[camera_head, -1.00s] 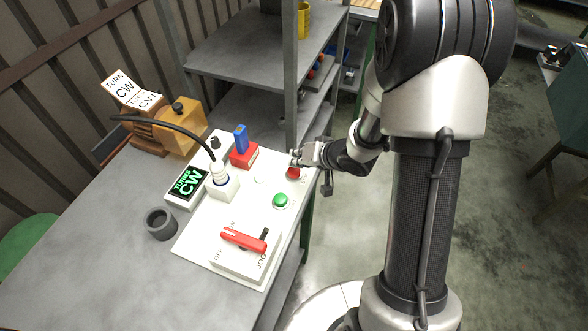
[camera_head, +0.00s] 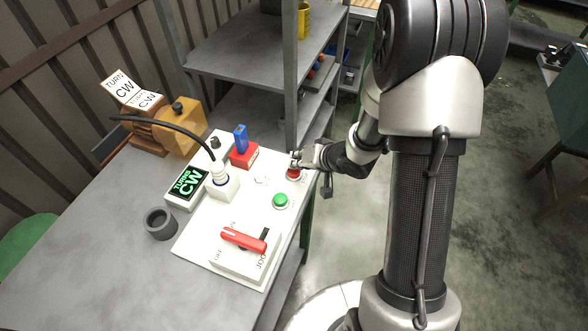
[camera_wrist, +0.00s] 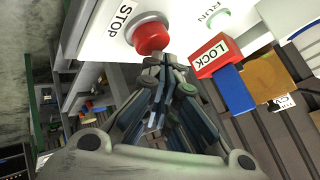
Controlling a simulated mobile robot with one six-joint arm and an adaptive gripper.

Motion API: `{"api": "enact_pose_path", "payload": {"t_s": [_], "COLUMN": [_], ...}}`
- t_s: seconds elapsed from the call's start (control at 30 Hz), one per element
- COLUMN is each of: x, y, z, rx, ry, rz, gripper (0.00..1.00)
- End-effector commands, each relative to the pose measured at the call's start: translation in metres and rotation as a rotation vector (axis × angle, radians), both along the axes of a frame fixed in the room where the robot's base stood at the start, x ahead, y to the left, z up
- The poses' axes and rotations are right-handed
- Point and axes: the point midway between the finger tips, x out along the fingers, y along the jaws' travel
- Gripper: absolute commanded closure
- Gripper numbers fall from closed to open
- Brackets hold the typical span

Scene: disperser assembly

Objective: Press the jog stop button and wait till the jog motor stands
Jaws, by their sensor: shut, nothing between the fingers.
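The red stop button (camera_head: 293,174) sits on the white panel near its right edge; in the wrist view the red button (camera_wrist: 150,34) stands beside a STOP label. My gripper (camera_head: 297,160) is shut and empty. Its fingertips (camera_wrist: 164,62) are right at the button's near edge in the wrist view; I cannot tell if they touch it. The green button (camera_head: 280,201) is in front of the stop button. The tan motor (camera_head: 178,128), with TURN CW signs, stands at the back left. A display (camera_head: 187,184) reads "TURNS CW" in green. The red-handled selector (camera_head: 244,240) is at the panel's front.
A red lock block with a blue part (camera_head: 243,150) stands behind the stop button. A grey ring (camera_head: 160,223) lies on the table left of the panel. A shelf post (camera_head: 290,80) rises close behind my gripper. The table's left front is clear.

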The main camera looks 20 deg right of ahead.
Motion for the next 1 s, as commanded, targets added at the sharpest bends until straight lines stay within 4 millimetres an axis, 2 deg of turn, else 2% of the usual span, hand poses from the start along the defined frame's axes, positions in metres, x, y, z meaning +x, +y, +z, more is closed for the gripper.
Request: {"api": "enact_pose_path", "payload": {"t_s": [1.0], "x": [0.0], "y": [0.0], "z": [-0.013], "rx": [0.0], "ry": [0.001], "rz": [0.001], "gripper": [1.0]}}
